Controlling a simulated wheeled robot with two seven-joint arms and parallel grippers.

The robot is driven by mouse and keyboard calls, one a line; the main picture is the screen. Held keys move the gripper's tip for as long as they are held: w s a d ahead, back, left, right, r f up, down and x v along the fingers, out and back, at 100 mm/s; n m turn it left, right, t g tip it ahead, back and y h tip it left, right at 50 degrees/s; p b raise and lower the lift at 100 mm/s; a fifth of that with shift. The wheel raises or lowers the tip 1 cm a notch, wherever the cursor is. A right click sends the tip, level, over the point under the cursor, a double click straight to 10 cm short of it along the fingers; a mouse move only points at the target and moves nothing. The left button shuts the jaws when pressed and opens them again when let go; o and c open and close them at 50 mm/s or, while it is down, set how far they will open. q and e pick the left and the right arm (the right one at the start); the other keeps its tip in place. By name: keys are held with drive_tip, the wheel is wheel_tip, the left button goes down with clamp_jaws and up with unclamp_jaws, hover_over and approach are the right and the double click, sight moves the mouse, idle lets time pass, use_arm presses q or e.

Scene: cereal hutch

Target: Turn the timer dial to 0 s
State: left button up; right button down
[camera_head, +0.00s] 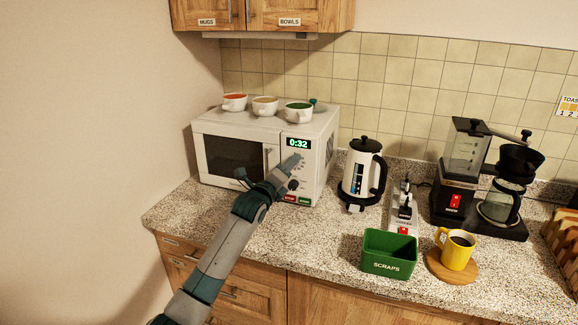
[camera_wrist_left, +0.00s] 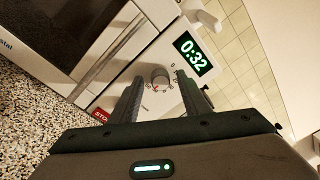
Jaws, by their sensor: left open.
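The white microwave (camera_head: 235,128) stands at the left end of the counter. Its green display (camera_head: 298,143) reads 0:32, and the display also shows in the left wrist view (camera_wrist_left: 194,53). The round timer dial (camera_wrist_left: 160,76) sits below the display, with a small red mark near its lower left. My right gripper is not in view.
Several bowls (camera_head: 265,106) stand on the microwave. A red stop button (camera_wrist_left: 100,114) is near the left finger. A kettle (camera_head: 362,165), a green scraps bin (camera_head: 388,253), a yellow mug (camera_head: 457,250) and a coffee maker (camera_head: 507,190) stand to the right. The front left counter is clear.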

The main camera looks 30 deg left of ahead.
use_arm(q)
drive_tip(key=shift+w, duration=0.15)
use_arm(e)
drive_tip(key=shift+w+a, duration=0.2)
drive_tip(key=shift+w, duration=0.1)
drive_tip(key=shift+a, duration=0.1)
use_arm(q)
drive_tip(key=c, duration=1)
drive_tip(key=shift+c, duration=0.2)
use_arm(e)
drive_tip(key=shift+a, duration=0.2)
